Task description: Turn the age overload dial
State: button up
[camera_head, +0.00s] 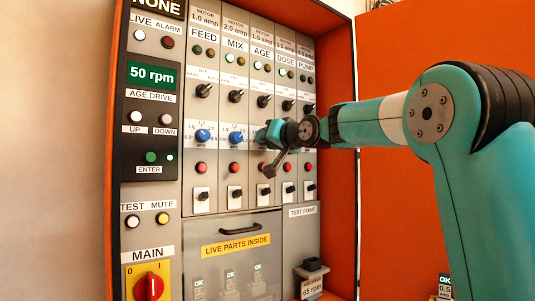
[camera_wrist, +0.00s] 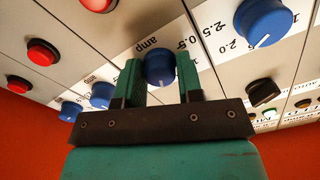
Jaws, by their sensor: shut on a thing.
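The age overload dial is a blue knob in the AGE column. In the wrist view the dial (camera_wrist: 159,66) sits between the two green fingers of my gripper (camera_wrist: 160,78), which is shut on it. A printed scale with "0.5" and "amp" shows beside it; its pointer cannot be read clearly. In the head view my gripper (camera_head: 268,135) is at the panel in the AGE column and hides the dial.
Black selector switches (camera_head: 264,101) are above and red buttons (camera_head: 233,168) below. The orange cabinet door (camera_head: 400,40) stands open at right.

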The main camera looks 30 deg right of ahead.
jog(key=shift+f+n+b, duration=0.1)
jog(key=shift+n+b, duration=1.65)
jog(key=shift+n, duration=0.45)
jog(key=o, duration=0.9)
jog(key=shift+s+d+b, duration=0.15)
jog(key=shift+s+b, duration=1.5)
jog(key=shift+s, duration=2.75)
jog(key=shift+s+d+b, duration=0.15)
jog(key=shift+s+b, duration=1.45)
jog(key=shift+s, duration=2.75)
